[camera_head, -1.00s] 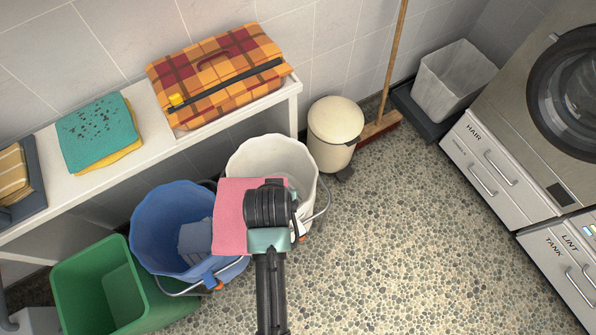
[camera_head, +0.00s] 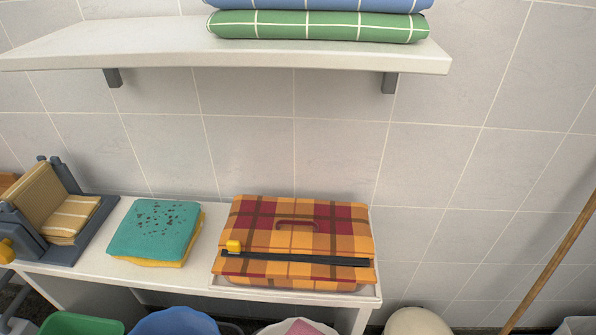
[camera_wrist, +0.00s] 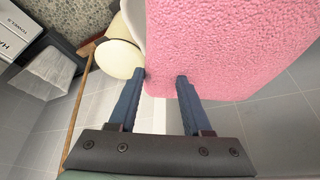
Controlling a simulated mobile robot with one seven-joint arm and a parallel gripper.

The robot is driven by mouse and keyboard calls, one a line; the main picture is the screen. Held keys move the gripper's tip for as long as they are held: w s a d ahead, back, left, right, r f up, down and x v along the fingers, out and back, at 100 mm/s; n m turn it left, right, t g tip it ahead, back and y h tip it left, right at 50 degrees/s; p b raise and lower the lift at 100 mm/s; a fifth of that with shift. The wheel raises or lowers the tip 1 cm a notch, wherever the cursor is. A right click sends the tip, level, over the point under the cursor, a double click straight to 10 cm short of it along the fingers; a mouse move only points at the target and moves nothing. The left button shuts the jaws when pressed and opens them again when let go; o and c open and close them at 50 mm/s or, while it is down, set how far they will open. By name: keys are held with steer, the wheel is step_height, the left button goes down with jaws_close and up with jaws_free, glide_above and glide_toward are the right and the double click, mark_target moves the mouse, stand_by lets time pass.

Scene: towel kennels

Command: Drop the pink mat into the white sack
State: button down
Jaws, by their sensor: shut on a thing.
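The pink mat (camera_wrist: 225,45) fills the upper right of the wrist view, with a rough, fluffy surface. My gripper (camera_wrist: 162,82) is shut on it by its near edge; both dark fingers show, and the grip itself is partly hidden. In the head view only a sliver of the mat (camera_head: 308,328) shows at the bottom edge, by the rim of a white bucket-shaped container (camera_head: 268,329), which I take as the white sack. A white curved edge also shows beside the mat in the wrist view. Whether the mat is inside or above the rim I cannot tell.
A plaid case (camera_head: 295,240) and teal cloth (camera_head: 153,232) lie on the low bench. Blue (camera_head: 175,322) and green (camera_head: 82,324) bins stand left of the white container, a cream bin (camera_head: 417,322) right. A shelf (camera_head: 150,48) with folded cloths hangs above. A broom handle (camera_head: 552,265) leans at right.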

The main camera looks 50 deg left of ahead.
steer(key=shift+f+b, duration=1.6)
steer(key=shift+f, duration=0.35)
steer(key=shift+w, duration=0.1)
steer(key=shift+r, duration=0.1)
steer(key=shift+c, duration=1.3)
jaws_free()
steer(key=shift+r, duration=0.1)
steer(key=p+v, duration=0.3)
steer(key=v, duration=0.9)
steer(key=shift+r, duration=0.35)
